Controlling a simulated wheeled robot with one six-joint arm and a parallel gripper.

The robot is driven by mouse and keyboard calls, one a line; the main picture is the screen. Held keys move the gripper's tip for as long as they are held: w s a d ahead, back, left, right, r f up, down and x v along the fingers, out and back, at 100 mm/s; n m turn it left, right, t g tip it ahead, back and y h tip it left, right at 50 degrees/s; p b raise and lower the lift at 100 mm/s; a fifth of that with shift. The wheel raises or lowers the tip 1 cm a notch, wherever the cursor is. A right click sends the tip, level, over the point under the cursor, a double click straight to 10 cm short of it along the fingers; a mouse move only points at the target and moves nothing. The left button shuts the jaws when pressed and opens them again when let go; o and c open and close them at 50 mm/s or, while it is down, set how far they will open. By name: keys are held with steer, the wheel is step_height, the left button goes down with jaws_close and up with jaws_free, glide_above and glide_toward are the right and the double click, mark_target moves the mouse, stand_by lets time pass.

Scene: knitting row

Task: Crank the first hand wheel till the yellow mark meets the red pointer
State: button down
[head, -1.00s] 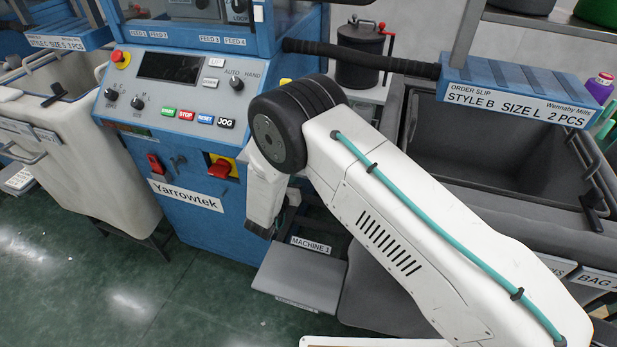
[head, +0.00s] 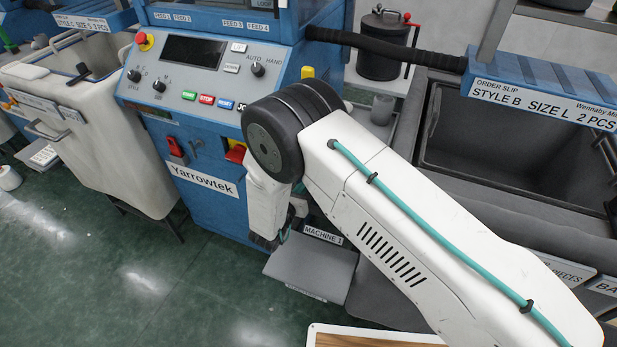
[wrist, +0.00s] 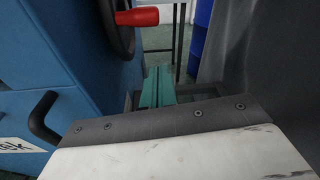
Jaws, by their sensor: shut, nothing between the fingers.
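The hand wheel shows in the wrist view as a dark rim (wrist: 118,28) at the top, cut off by the frame, beside the blue machine side. Its red handle (wrist: 138,16) sticks out to the right. No yellow mark or red pointer can be made out on it. My gripper (wrist: 158,72) is shut and empty, its teal fingers together, below and slightly right of the red handle and apart from it. In the head view my white arm covers the machine's right side; the wheel is hidden there and the gripper is mostly hidden.
The blue machine (head: 203,130) has a control panel. A black side handle (wrist: 44,118) shows in the wrist view. A grey plate (head: 312,268) lies below the arm. A dark bin (head: 520,140) stands right, a cream bin (head: 105,140) left. Green floor in front is clear.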

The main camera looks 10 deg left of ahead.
steer(key=s+a+r+n+y, duration=0.15)
steer(key=r+n, duration=0.45)
steer(key=n, duration=0.7)
steer(key=s+a+r+n+h, duration=0.1)
steer(key=s+r+n, duration=0.2)
steer(key=r+n, duration=0.65)
steer(key=w+d+f+n, duration=0.3)
steer(key=w+f+n, duration=0.5)
steer(key=w+n, duration=0.2)
steer(key=shift+w+n+t, duration=0.15)
steer(key=shift+n+t, duration=0.15)
steer(key=shift+n, duration=0.75)
